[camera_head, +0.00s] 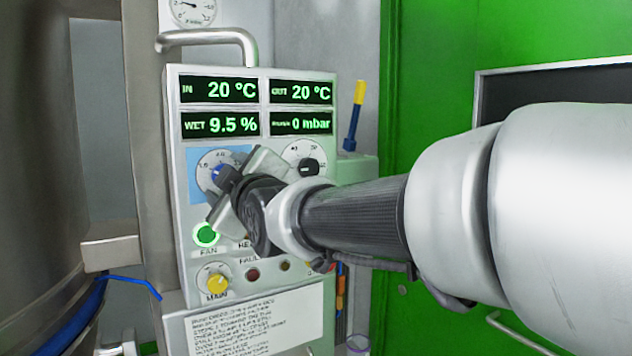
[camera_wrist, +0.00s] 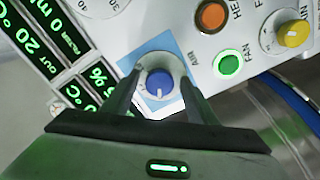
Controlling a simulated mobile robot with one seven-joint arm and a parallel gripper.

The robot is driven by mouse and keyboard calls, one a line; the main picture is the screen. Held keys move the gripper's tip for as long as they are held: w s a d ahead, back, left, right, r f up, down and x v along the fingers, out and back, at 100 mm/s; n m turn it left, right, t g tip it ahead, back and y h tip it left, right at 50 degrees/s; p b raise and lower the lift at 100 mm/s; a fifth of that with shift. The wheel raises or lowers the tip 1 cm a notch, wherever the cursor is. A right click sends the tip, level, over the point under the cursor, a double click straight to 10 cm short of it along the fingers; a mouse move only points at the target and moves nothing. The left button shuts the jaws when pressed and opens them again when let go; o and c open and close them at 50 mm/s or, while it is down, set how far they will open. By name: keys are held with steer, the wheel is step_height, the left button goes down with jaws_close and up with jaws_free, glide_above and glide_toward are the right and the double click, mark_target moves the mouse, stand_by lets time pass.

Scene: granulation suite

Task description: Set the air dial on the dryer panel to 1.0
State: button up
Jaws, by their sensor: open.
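The dryer panel (camera_head: 258,95) shows green readouts on top. Its air dial has a blue knob (camera_wrist: 160,82) on a pale scale plate over a light blue square (camera_wrist: 142,62). In the wrist view a white mark on the knob points down toward my gripper's palm; the scale numbers are too small to read there. In the head view the knob (camera_head: 221,177) is partly hidden by my gripper (camera_head: 227,191). In the wrist view my open gripper (camera_wrist: 161,88) has one finger on each side of the knob, with small gaps showing; I cannot tell the depth.
A second dial with a black knob (camera_head: 308,169) is to the right. The lit green FAN button (camera_head: 206,235) and yellow MAIN knob (camera_head: 217,284) are below. A metal handle (camera_head: 207,37) juts out above the panel. A blue and yellow tool (camera_head: 354,115) stands to the right.

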steer(key=v, duration=1.7)
steer(key=shift+p, duration=0.35)
steer(key=shift+d, duration=0.15)
steer(key=d+f+m+g+h, duration=0.3)
steer(key=d+f+m+h, duration=0.4)
steer(key=d+f, duration=0.5)
steer(key=s+d+f+m+g+h, duration=0.2)
steer(key=s+d+f+m+g, duration=0.4)
steer(key=s+d+f+m, duration=0.5)
step_height(320, 180, up, 19)
steer(key=n+p, duration=0.1)
steer(key=p, duration=2)
steer(key=shift+w+a+g, duration=0.2)
steer(key=shift+w+g, duration=0.15)
steer(key=shift+g, duration=0.05)
